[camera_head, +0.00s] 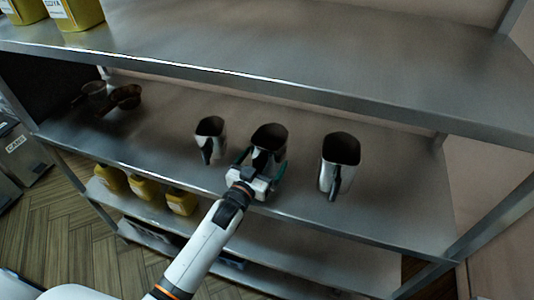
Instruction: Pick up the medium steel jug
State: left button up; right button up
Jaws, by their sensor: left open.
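Three steel jugs stand upright in a row on the middle shelf. The medium steel jug (270,136) is the centre one, between a smaller jug (210,138) on its left and a larger jug (340,160) on its right. My left gripper (260,168) is at the front of the medium jug, open, with its fingers spread at the jug's near side, around where the handle is. The gripper hides the jug's lower front, and I cannot tell whether the fingers touch it. My right gripper is out of view.
The upper shelf (300,50) overhangs the jugs from behind and above. Brown see-through cups (126,96) stand at the left end of the middle shelf (400,205). Yellow containers (145,188) sit on the shelf below. The right end of the middle shelf is bare.

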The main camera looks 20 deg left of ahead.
pick_arm(q)
jog(key=shift+s, duration=0.1)
jog(key=c, duration=1.1)
jog(key=shift+r, duration=0.1)
jog(key=shift+c, duration=1.2)
jog(key=shift+r, duration=0.15)
